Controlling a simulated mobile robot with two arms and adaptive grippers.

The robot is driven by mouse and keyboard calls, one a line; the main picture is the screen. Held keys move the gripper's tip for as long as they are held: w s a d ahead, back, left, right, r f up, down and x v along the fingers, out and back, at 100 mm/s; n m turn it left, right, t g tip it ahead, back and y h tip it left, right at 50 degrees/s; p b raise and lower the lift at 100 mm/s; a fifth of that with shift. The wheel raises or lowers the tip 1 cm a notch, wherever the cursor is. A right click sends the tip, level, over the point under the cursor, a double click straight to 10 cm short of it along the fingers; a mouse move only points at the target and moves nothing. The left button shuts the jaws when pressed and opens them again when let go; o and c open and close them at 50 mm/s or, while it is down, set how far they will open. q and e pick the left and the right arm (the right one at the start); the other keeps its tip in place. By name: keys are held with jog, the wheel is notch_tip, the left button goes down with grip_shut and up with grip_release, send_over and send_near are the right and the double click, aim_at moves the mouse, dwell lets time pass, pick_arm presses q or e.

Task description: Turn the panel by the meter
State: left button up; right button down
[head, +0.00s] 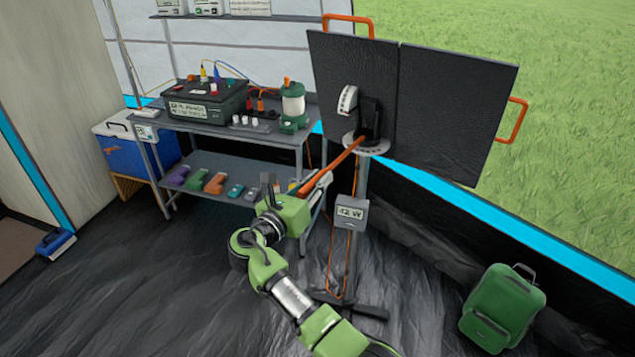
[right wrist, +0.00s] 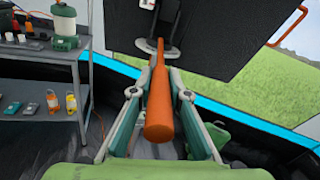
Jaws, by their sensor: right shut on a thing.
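The dark two-leaf panel (head: 455,110) stands on a grey post, its back towards me, with orange handles on its top and right edges. The meter (head: 351,212) is a grey box on the post, with a display that seems to read 12 W. An orange lever (head: 335,168) slants down towards me from the pivot below the panel. My right gripper (head: 295,190) is shut on the lever's near end. In the right wrist view the lever (right wrist: 160,105) lies between the fingers (right wrist: 160,90). My left gripper is not in view.
A grey shelf table (head: 222,128) at the left holds a black battery box (head: 207,100) and a green lantern (head: 293,105). A blue cooler (head: 135,148) stands beyond it. The post's foot (head: 350,307) spreads on the floor.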

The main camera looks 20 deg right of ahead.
dwell(0.4)
jog(key=c, duration=1.9)
grip_release()
notch_tip(320, 180, up, 10)
jog(key=shift+c, duration=0.6)
